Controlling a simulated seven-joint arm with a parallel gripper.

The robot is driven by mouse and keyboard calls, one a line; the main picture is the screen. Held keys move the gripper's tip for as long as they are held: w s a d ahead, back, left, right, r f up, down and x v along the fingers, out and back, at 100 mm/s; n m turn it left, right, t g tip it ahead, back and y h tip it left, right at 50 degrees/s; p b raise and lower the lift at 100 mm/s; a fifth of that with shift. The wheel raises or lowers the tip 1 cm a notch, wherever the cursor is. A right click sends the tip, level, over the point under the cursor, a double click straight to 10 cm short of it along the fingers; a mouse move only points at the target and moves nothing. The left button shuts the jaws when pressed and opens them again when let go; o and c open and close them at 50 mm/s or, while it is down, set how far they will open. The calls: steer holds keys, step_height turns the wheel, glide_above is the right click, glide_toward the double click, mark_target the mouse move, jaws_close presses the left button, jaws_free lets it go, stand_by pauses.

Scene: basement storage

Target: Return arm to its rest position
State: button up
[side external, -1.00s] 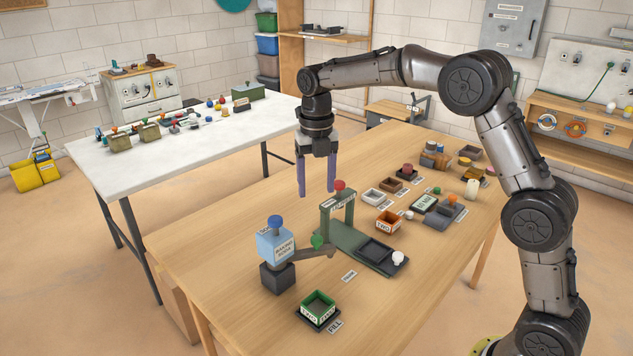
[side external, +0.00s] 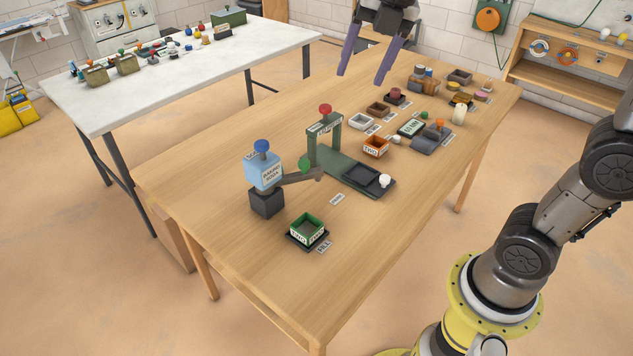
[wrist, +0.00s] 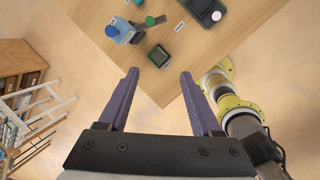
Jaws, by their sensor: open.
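My gripper (side external: 368,66) is open and empty, high above the far part of the wooden table (side external: 232,178) in the side external view. Its two purple fingers point down and stand apart. In the wrist view my gripper (wrist: 159,76) also shows open, with nothing between its fingers. Below it in that view lie the green-rimmed box (wrist: 159,56) and the blue-topped dispenser (wrist: 124,30). My arm rises from its yellow base at the right of the side external view; its upper links are out of frame.
On the table stand the blue dispenser (side external: 264,172), a green press (side external: 325,146), a green-rimmed box (side external: 307,230), an orange-rimmed box (side external: 376,147) and a white candle (side external: 459,115). A white table (side external: 190,75) with small items stands behind. The table's near front is clear.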

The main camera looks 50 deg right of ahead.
steer(key=s+f+m+t, duration=0.1)
steer(key=s+f+m, duration=0.4)
steer(key=s+m, duration=0.3)
steer(key=s+f+m+t, duration=0.1)
steer(key=s+f+m, duration=0.4)
steer(key=m, duration=1.2)
steer(key=shift+s+a, duration=0.25)
steer(key=shift+s, duration=1.8)
